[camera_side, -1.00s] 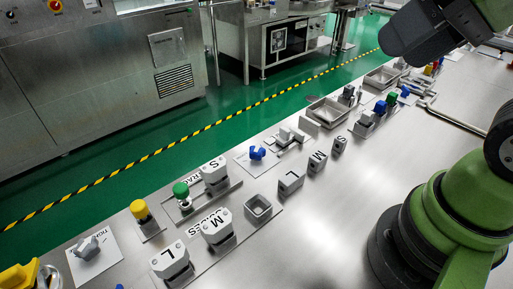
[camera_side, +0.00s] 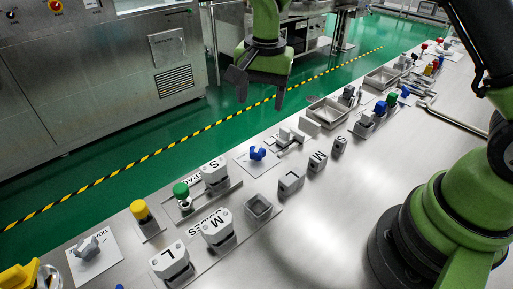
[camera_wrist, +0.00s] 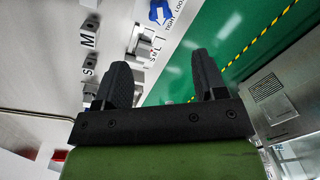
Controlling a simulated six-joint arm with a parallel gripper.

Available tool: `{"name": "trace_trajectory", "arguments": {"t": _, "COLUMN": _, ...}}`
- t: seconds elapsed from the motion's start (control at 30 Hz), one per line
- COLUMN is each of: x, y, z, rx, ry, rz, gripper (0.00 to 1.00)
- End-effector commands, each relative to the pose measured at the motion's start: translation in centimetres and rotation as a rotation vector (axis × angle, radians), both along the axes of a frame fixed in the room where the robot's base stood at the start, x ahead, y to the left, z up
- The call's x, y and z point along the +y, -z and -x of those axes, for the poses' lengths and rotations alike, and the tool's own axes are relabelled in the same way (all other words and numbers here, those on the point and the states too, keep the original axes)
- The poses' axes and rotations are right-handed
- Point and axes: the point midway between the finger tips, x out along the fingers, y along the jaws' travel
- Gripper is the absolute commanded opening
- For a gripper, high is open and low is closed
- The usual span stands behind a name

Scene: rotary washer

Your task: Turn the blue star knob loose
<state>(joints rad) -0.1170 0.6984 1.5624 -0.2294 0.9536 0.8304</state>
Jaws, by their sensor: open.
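The blue star knob (camera_side: 257,153) sits on a white plate (camera_side: 243,160) near the far edge of the steel table. In the wrist view a blue knob (camera_wrist: 158,12) shows at the top edge, partly cut off, beside printed letters. My gripper (camera_side: 262,92) hangs above and slightly behind the knob in the side view, fingers pointing down and apart. In the wrist view my gripper (camera_wrist: 162,75) has its two dark fingers spread with nothing between them. It is clear of the knob.
A green knob (camera_side: 181,190), a yellow knob (camera_side: 139,210) and grey blocks marked S, M and L stand around the blue knob. A metal tray (camera_side: 328,112) lies to the right. The table's front middle (camera_side: 310,220) is bare.

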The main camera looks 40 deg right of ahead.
Motion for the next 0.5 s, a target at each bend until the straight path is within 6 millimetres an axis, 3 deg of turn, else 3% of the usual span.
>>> {"name": "trace_trajectory", "arguments": {"t": 0.03, "x": 0.1, "y": 1.6, "z": -0.4, "rx": 0.025, "ry": 0.02, "rz": 0.007, "gripper": 0.65}}
{"name": "trace_trajectory", "arguments": {"t": 0.1, "x": 0.2, "y": 3.0, "z": -0.7, "rx": 0.045, "ry": 0.043, "rz": 0.015, "gripper": 0.65}}
{"name": "trace_trajectory", "arguments": {"t": 0.37, "x": 0.3, "y": 5.7, "z": -0.9, "rx": 0.066, "ry": 0.067, "rz": 0.023, "gripper": 0.65}}
{"name": "trace_trajectory", "arguments": {"t": 0.5, "x": 0.3, "y": 8.3, "z": -0.9, "rx": 0.067, "ry": 0.066, "rz": 0.024, "gripper": 0.65}}
